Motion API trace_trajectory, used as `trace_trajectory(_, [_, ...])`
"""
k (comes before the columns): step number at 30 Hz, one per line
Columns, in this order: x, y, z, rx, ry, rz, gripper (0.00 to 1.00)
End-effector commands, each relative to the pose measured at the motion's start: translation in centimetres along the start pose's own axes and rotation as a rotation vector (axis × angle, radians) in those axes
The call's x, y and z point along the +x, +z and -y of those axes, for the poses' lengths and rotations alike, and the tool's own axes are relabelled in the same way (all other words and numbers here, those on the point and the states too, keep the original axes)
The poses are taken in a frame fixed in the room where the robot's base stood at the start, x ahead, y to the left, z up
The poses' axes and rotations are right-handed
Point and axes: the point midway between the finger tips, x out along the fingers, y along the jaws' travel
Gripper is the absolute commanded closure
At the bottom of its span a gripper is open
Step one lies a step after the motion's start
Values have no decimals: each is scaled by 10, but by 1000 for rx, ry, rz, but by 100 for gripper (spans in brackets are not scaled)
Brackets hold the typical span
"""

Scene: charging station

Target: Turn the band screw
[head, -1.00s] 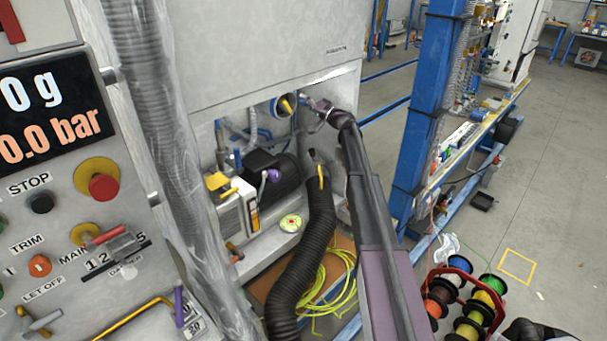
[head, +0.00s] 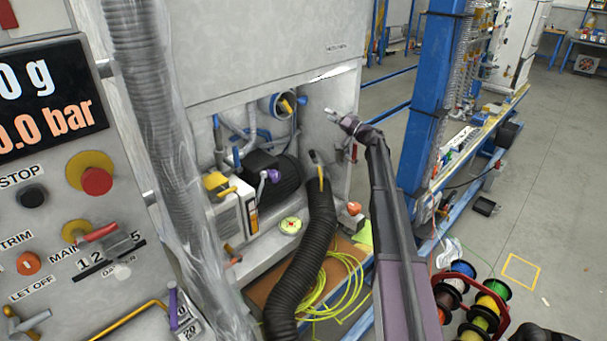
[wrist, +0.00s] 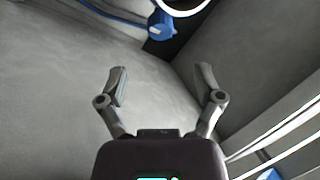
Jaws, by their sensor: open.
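A round port (head: 268,108) with a metal rim opens in the machine's grey wall, with a yellow part (head: 286,107) in it. A blue knob (head: 302,102) sits at its right edge and looks like the band screw, though I cannot be sure. In the wrist view the blue knob (wrist: 160,24) shows at the top, beside a bright ring (wrist: 185,8) cut off by the frame. My gripper (head: 336,114) is to the right of the knob, apart from it. Its two fingers (wrist: 161,82) are spread with nothing between them.
A thick black hose (head: 316,235) with a yellow handle rises in front of the open bay. A dark motor (head: 275,178) fills the bay. Yellow-green cable (head: 345,280) lies below. A blue post (head: 425,110) stands right of my arm. Cable spools (head: 470,300) stand at lower right.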

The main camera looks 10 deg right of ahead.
Motion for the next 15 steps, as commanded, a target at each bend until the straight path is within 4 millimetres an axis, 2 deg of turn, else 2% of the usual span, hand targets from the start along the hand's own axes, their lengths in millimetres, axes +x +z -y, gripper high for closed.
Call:
trace_trajectory(6, [-33, 2, -1, 0, 1, -1, 15])
trace_trajectory(15, [-23, 42, 20, 31, 49, 116, 15])
